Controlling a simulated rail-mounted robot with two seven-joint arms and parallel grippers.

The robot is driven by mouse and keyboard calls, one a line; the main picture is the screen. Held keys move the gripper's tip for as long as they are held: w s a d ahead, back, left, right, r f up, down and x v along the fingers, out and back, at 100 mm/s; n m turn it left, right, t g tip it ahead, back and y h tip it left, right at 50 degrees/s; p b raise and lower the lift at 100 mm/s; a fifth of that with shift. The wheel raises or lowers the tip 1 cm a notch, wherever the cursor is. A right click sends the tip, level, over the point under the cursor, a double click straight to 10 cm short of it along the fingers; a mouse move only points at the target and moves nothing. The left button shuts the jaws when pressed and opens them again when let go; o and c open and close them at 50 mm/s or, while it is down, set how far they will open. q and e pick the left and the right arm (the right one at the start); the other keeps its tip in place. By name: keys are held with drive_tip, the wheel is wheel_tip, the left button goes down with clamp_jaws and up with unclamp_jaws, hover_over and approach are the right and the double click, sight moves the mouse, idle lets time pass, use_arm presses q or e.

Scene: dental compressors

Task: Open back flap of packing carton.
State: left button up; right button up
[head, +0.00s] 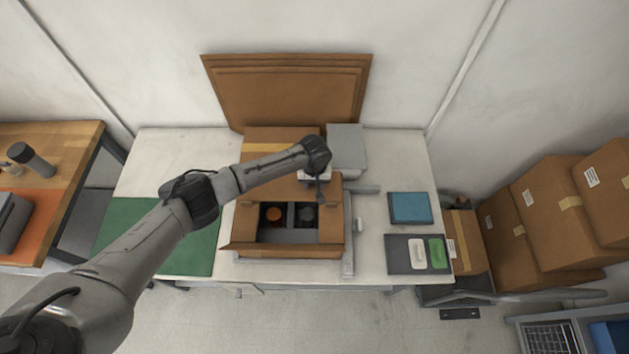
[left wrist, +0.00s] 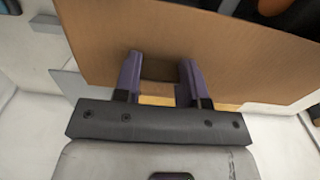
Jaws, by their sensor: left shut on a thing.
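The brown packing carton (head: 330,232) stands on the white table with its top partly open. Dark round parts, one with an orange top, show inside it. Its back flap (head: 262,188) is the brown panel along the far side of the opening. My left gripper (head: 318,192) reaches over the carton from the left and is shut on the back flap. In the left wrist view the purple fingers (left wrist: 162,80) overlap the edge of the flap (left wrist: 220,50). The exact contact is partly hidden. My right gripper is in neither view.
A grey box (head: 346,146) and another carton (head: 265,135) stand behind. A grey frame (head: 348,250) runs along the carton's right side. A green mat (head: 140,225) lies left; a blue box (head: 410,208) and a dark tray (head: 400,262) lie right.

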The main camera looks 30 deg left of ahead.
use_arm(q)
clamp_jaws()
drive_tip(key=shift+r, duration=0.1)
drive_tip(key=shift+w+r+g, duration=0.1)
drive_tip(key=shift+g, duration=0.3)
drive_tip(key=shift+w+a+r+g+h+b, duration=0.1)
drive_tip(key=shift+w+r+g+h+b, duration=0.2)
drive_tip(key=shift+g+h, duration=0.35)
drive_tip(key=g+h+b, duration=0.1)
drive_tip(key=b, duration=0.2)
drive_tip(key=w+r+g+b, duration=0.1)
drive_tip(key=g+b, duration=0.1)
drive_tip(key=b, duration=0.2)
drive_tip(key=shift+w+a+g+h, duration=0.15)
drive_tip(key=shift+a+g+h, duration=0.1)
drive_tip(key=shift+a+h, duration=0.15)
drive_tip(key=shift+w+a+r+g+b, duration=0.1)
drive_tip(key=shift+r+g+b, duration=0.25)
drive_tip(key=shift+b, duration=0.25)
